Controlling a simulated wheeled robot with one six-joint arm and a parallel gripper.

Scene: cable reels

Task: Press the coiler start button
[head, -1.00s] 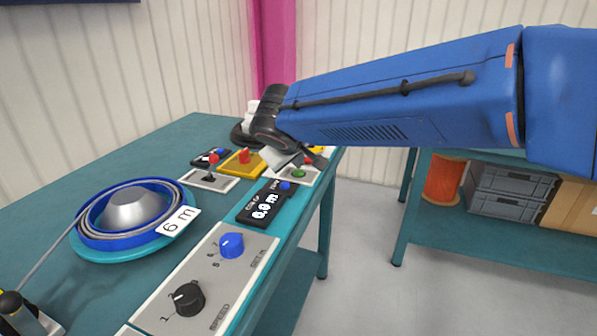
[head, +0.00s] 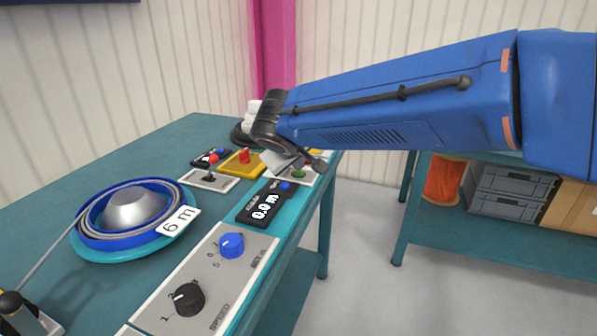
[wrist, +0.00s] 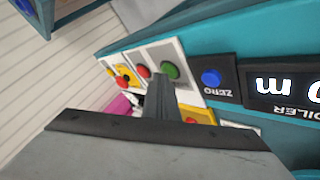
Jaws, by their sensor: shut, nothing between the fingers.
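The green button (head: 299,174) sits on a light panel at the table's right edge, just past the coiler display (head: 266,205), which reads 0.0 m. In the wrist view the green button (wrist: 170,71) has a red button (wrist: 142,71) to its left. My gripper (head: 317,165) is shut and empty, over the green and red button panel. In the wrist view the shut fingers (wrist: 161,84) reach up to just below the two buttons. I cannot tell whether they touch the green one. No label for the green button is readable.
The blue ZERO button (wrist: 211,77) is close to the right of the fingers in the wrist view. A red-knobbed lever (head: 213,160) and a yellow box with a red button (head: 244,157) stand nearby. A blue coil reel (head: 135,212) and a dial panel (head: 207,283) are nearer.

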